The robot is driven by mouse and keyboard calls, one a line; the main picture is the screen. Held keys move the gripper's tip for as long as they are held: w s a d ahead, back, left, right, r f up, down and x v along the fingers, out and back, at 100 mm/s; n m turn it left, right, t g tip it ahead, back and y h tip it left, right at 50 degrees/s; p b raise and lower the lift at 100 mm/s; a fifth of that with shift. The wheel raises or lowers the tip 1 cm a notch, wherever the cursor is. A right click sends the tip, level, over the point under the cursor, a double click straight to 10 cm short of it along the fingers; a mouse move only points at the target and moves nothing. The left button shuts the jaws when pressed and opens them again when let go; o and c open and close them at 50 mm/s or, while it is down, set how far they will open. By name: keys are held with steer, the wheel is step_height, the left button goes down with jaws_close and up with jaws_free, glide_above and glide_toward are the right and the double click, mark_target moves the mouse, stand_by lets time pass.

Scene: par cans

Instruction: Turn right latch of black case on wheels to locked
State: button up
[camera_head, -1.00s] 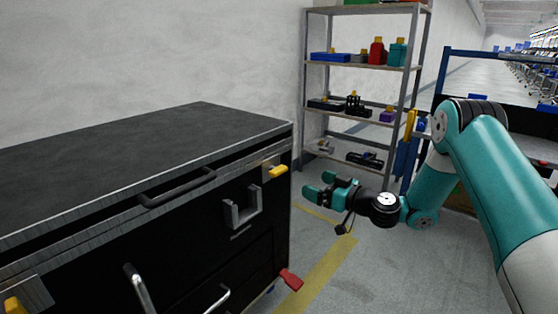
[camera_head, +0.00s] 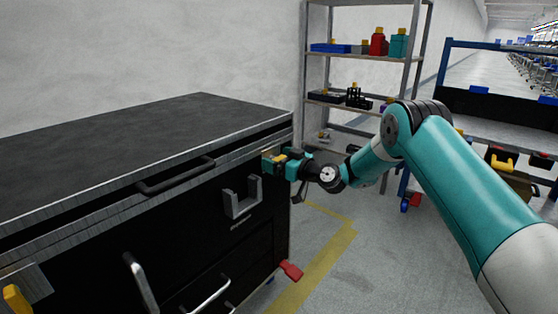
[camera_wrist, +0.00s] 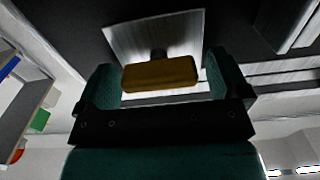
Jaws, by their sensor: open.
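The black case on wheels (camera_head: 120,150) stands at the left in the head view, with a dark top and metal edging. Its right latch is a yellow handle (camera_wrist: 160,74) on a metal plate (camera_wrist: 150,35), seen close in the wrist view. My gripper (camera_head: 272,158) is at this latch, near the case's right front corner. In the wrist view my gripper (camera_wrist: 160,85) is open, with one teal finger on each side of the yellow handle. Small gaps show beside the handle. In the head view my gripper mostly hides the latch. The left latch (camera_head: 15,298) is yellow, at the lower left.
A black handle (camera_head: 175,178) and a grey bracket (camera_head: 242,200) stick out from the case front near my gripper. A red pedal (camera_head: 291,270) juts out at the lower corner. A shelf rack (camera_head: 357,56) stands behind.

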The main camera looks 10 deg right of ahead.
steer(key=shift+c, duration=0.4)
steer(key=c, duration=0.9)
steer(key=shift+o, duration=0.2)
steer(key=shift+m, duration=0.3)
steer(key=m, duration=0.3)
steer(key=shift+d+m+p, duration=0.1)
steer(key=shift+m+p, duration=0.2)
steer(key=m+p, duration=0.1)
steer(key=m, duration=0.3)
steer(key=shift+w+d+m, duration=0.1)
steer(key=shift+m, duration=0.2)
steer(key=m+p, duration=0.1)
steer(key=m, duration=0.3)
steer(key=shift+f+m, duration=0.15)
steer(key=shift+m, duration=0.15)
steer(key=shift+w+f+m+p, duration=0.15)
steer(key=shift+m+p, duration=0.55)
steer(key=shift+m, duration=1.5)
